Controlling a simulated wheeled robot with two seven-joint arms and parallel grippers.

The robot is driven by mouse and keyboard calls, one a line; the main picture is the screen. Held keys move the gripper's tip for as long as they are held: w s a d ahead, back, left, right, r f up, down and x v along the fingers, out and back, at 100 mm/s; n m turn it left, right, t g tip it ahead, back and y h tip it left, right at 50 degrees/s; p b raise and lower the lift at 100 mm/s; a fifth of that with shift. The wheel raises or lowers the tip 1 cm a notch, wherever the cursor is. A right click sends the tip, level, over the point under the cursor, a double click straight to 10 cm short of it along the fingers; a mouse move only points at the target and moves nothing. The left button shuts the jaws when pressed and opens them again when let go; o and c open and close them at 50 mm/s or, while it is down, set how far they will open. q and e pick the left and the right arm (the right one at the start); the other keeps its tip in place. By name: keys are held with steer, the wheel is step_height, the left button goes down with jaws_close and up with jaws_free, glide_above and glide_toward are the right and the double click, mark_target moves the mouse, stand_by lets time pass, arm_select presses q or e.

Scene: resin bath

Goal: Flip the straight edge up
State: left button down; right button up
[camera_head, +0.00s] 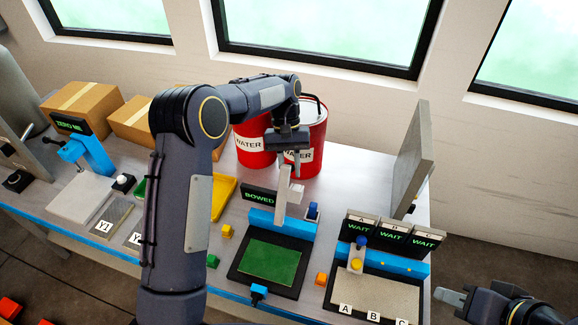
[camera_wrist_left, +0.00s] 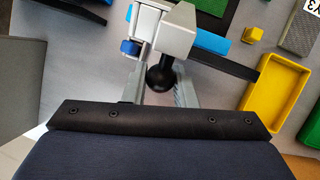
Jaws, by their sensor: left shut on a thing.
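The straight edge is a pale grey bar (camera_head: 283,190) standing roughly upright above the blue crossbeam (camera_head: 282,225) of the station whose display (camera_head: 260,195) reads BOWED. It also shows from above in the left wrist view (camera_wrist_left: 175,30). A black ball knob (camera_wrist_left: 160,77) at its end sits between the fingers of my left gripper (camera_wrist_left: 160,90). In the head view my left gripper (camera_head: 290,165) points down at the bar's top and is shut on the knob. A green plate (camera_head: 268,262) lies in the black base. My right gripper (camera_head: 446,296) is at the lower right; its jaw opening is unclear.
Two red WATER buckets (camera_head: 309,135) stand close behind my left gripper. A station with WAIT displays (camera_head: 392,236) and an upright grey slab (camera_head: 412,150) are to the right. A yellow tray (camera_wrist_left: 276,97) is beside the green-plate station. Small yellow and orange blocks lie nearby.

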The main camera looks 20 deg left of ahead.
arm_select(q)
steer(key=shift+d+f, duration=0.1)
steer(key=c, duration=1.2)
jaws_free()
steer(key=shift+w, duration=0.1)
steer(key=shift+w+r, duration=0.25)
steer(key=shift+r, duration=0.3)
steer(key=b+v, duration=0.1)
steer(key=v, duration=0.5)
steer(key=shift+r, duration=0.35)
steer(key=shift+a+f, duration=0.1)
steer(key=shift+a, duration=0.15)
